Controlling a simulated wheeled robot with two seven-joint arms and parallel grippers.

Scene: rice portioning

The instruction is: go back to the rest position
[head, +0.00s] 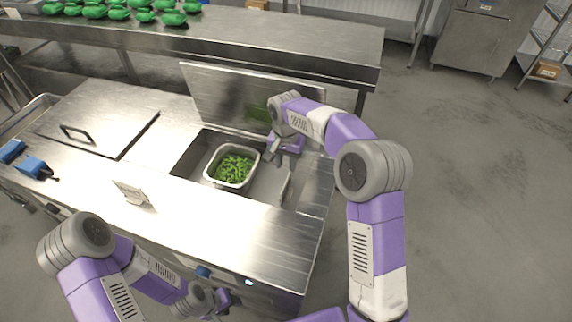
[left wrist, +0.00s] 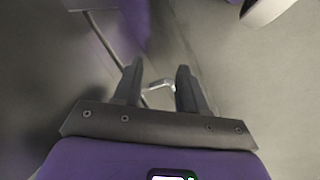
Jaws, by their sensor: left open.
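My left gripper (head: 224,300) is low in front of the counter, at the bottom of the head view. In the left wrist view its two fingers (left wrist: 158,88) are apart with nothing held; a bent metal bar (left wrist: 158,86) shows beyond them. My right gripper (head: 284,156) is over the right part of the open counter well, beside a metal pan (head: 208,172) of green vegetables (head: 234,168). Its fingertips are too small to tell whether they are apart.
A raised metal lid (head: 225,90) stands behind the well. A closed lid with a handle (head: 76,132) is on the left, near blue objects (head: 32,166). A small metal stand (head: 130,192) is on the counter (head: 190,215). Floor is free at right.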

